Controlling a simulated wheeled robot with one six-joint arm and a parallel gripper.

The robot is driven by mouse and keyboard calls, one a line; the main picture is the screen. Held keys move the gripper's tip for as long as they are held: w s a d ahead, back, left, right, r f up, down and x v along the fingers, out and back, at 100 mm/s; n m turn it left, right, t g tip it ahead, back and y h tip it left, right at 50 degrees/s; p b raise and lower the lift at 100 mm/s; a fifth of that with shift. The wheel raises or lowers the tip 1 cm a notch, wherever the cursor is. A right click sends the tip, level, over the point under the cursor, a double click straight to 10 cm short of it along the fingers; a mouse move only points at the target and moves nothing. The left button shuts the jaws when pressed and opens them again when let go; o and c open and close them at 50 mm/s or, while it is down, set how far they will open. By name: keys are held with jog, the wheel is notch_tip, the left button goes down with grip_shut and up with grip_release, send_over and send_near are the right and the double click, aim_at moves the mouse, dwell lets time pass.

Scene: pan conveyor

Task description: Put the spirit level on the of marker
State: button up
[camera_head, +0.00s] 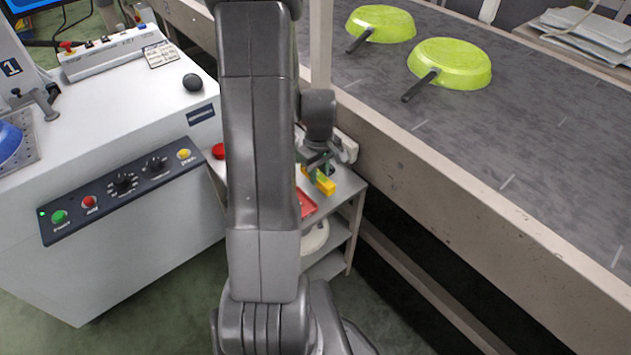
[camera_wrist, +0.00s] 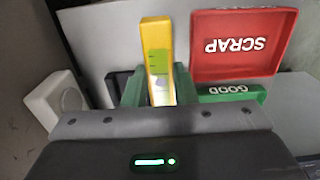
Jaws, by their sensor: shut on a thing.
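The yellow spirit level (camera_wrist: 157,48) with a green vial is between the green fingers of my gripper (camera_wrist: 158,88) in the wrist view. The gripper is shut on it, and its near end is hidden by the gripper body. In the head view the yellow level (camera_head: 325,184) shows at my gripper (camera_head: 318,168), over the small grey shelf unit beside the conveyor. I cannot make out a marker in either view.
In the wrist view a red SCRAP tray (camera_wrist: 243,45) and a green GOOD tray (camera_wrist: 233,93) lie right of the level. A white box (camera_wrist: 57,104) is at left. The conveyor (camera_head: 520,150) carries two green pans (camera_head: 450,63) (camera_head: 380,23). A white control cabinet (camera_head: 140,225) stands left.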

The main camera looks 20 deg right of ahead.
aim_at(319, 175)
jog(key=shift+f+b, duration=0.3)
jog(key=shift+f, duration=1.55)
jog(key=shift+f, duration=0.1)
jog(key=shift+f, duration=0.15)
jog(key=o, duration=1)
